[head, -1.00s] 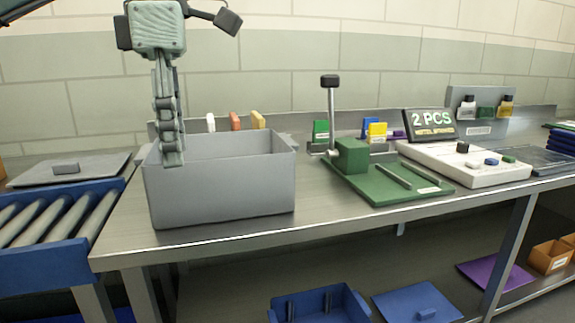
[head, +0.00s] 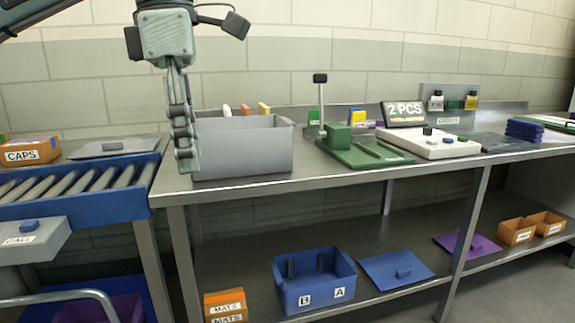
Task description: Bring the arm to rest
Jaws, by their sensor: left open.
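My left gripper (head: 184,160) hangs from the top of the view, fingers pointing down. It is open and nothing shows between its fingers. It overlaps the left end of the grey bin (head: 240,150) on the steel table; whether it touches the bin I cannot tell. The bin's inside is mostly hidden from this angle. My right gripper is not in view.
A roller conveyor (head: 75,185) stands at left, with a CAPS box (head: 30,151) behind it. Right of the bin are a green press fixture (head: 365,155) and a white panel (head: 430,145). A blue divided bin (head: 313,280) and a blue lid (head: 397,270) lie on the lower shelf.

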